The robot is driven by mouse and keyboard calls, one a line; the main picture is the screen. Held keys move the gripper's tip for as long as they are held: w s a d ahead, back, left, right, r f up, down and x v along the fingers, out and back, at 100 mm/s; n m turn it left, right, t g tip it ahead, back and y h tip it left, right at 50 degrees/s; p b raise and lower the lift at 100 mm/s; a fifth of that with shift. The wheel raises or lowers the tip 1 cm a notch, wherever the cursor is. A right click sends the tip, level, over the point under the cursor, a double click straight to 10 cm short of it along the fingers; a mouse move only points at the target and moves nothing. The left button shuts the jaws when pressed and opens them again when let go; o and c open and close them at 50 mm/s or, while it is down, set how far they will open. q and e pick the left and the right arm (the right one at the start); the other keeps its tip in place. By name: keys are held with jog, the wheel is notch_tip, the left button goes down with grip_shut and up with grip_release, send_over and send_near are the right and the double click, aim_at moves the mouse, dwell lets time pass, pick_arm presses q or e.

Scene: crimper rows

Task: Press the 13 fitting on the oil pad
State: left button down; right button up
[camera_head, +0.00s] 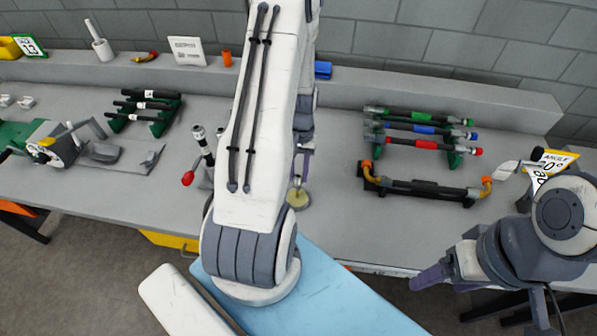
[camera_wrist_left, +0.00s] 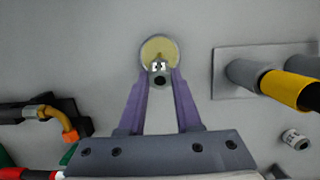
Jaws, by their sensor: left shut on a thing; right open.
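My left gripper (camera_wrist_left: 159,78) is shut on a small dark grey fitting (camera_wrist_left: 158,68) with a white label, its number too small to read for sure. The round yellowish oil pad (camera_wrist_left: 147,46) lies just beyond the fitting in the left wrist view. The fitting overlaps the pad's lower edge there; I cannot tell whether they touch. In the head view the oil pad (camera_head: 299,199) shows on the table beside my left arm. My left gripper's purple fingers (camera_head: 301,168) are partly hidden by the arm above it. My right gripper (camera_head: 428,281) is open and empty at the table's front edge.
A black holder (camera_head: 425,190) with orange elbows stands right of the pad, before a rack of green, blue and red hoses (camera_head: 420,130). A red-knobbed device (camera_head: 188,178) stands left of my arm. In the wrist view another labelled fitting (camera_wrist_left: 295,139) lies right.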

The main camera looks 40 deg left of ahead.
aim_at(299, 176)
pick_arm(q)
jog(key=shift+s+d+p+v, duration=0.15)
jog(key=shift+s+p+v, duration=0.05)
jog(key=shift+p+v, duration=0.75)
jog(key=shift+s+d+p+v, duration=0.1)
jog(key=shift+s+p+v, duration=0.1)
jog(key=shift+p+v, duration=0.75)
jog(key=shift+s+d+p+v, duration=0.2)
jog(key=shift+p+v, duration=0.35)
jog(key=shift+v, duration=0.65)
jog(key=shift+r, duration=0.15)
